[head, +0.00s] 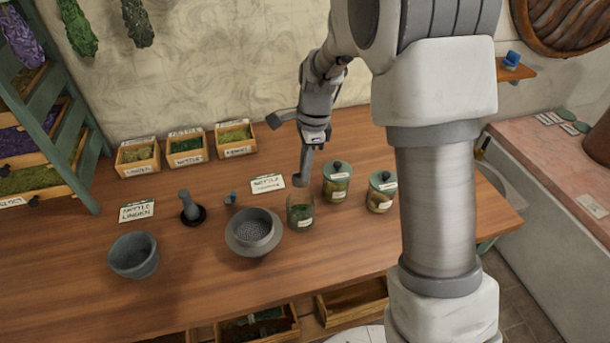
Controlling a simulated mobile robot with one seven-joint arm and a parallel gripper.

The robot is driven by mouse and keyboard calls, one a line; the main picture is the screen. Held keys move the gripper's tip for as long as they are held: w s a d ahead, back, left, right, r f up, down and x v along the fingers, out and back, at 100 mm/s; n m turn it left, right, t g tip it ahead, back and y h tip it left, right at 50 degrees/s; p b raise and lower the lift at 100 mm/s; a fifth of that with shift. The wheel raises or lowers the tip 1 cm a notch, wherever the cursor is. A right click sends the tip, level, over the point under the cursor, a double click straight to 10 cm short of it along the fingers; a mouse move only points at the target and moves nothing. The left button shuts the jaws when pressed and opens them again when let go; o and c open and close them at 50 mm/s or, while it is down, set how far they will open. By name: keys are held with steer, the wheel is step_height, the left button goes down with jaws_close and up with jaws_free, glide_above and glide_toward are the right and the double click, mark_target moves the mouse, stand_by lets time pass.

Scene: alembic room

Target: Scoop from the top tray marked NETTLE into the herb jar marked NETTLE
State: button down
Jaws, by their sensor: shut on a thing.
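My gripper (316,138) is shut on a grey scoop (307,165) above the table. The scoop hangs steeply down, its lower end at the mouth of an open glass jar (300,214); I cannot tell whether it is inside the rim or just above. The jar holds some dark green herb and has a pale label too small to read. At the back left, the middle of three wooden trays (188,158) has a label that seems to read NETTLE and holds dark green herb. The scoop's load cannot be made out.
Two lidded jars (337,181) (381,192) stand right of the open jar. A sieve bowl (253,240), mortar (133,273), pestle (190,207) and written cards (267,183) lie leftward. A green rack (84,182) of herb trays stands far left. Front table is clear.

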steer(key=t+b, duration=0.4)
steer(key=b, duration=0.2)
steer(key=shift+h, duration=0.3)
steer(key=shift+r+t+b, duration=0.2)
steer(key=shift+t+b, duration=0.2)
steer(key=shift+b, duration=0.2)
steer(key=shift+r, duration=0.2)
steer(key=shift+d+f, duration=0.1)
